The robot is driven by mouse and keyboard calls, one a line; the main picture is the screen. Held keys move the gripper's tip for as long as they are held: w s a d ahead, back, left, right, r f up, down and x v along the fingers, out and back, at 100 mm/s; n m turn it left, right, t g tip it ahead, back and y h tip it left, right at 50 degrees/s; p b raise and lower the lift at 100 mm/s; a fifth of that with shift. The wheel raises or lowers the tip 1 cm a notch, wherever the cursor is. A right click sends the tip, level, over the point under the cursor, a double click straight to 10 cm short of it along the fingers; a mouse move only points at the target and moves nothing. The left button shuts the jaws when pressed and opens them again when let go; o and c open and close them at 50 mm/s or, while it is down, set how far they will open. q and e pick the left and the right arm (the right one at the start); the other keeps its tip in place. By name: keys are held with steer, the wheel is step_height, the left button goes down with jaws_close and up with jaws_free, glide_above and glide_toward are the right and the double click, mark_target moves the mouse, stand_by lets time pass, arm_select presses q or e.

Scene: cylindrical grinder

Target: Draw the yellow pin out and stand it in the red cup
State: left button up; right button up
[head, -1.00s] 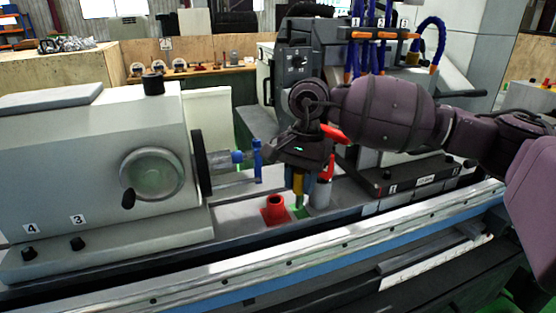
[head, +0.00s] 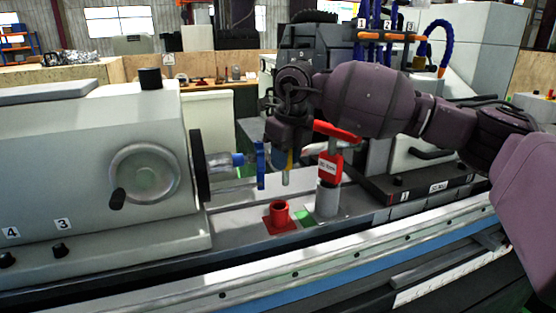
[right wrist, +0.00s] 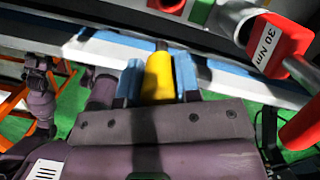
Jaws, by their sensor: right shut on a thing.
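My right gripper (head: 289,155) is shut on the yellow pin (right wrist: 158,76), which sits between the two blue finger pads in the right wrist view. In the head view the pin's grey lower shank (head: 286,177) hangs roughly upright, its lower end in the air and clear of the green block (head: 309,219). The red cup (head: 280,213) stands on its square red base just below and slightly left of the pin, apart from it. Part of the red cup (right wrist: 167,5) also shows at the wrist view's top edge. A purple arm part (right wrist: 38,95) of mine shows there at left; its fingers are unclear.
A grey cylinder (head: 327,198) with a red 30 Nm block (head: 329,167) and red handle stands close right of the green block. A blue upright part (head: 261,165) by the headstock (head: 92,180) is close left of the gripper. The bed in front is clear.

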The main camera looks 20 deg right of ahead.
arm_select(q)
step_height(320, 180, down, 3)
steer(key=shift+d+r+b, duration=0.1)
steer(key=shift+r+b, duration=0.05)
steer(key=shift+b, duration=0.9)
arm_select(e)
steer(key=w+m, duration=0.1)
steer(key=m, duration=0.1)
steer(key=w+m, duration=0.2)
steer(key=m, duration=0.1)
steer(key=w+f+m+h, duration=0.1)
steer(key=m, duration=0.2)
steer(key=shift+w, duration=0.15)
arm_select(q)
steer(key=shift+r, duration=0.1)
arm_select(e)
steer(key=shift+r, duration=0.1)
arm_select(q)
steer(key=shift+s+p, duration=0.15)
steer(key=shift+p, duration=0.2)
steer(key=shift+f+b, duration=0.2)
steer(key=shift+b, duration=0.15)
arm_select(e)
step_height(320, 180, down, 6)
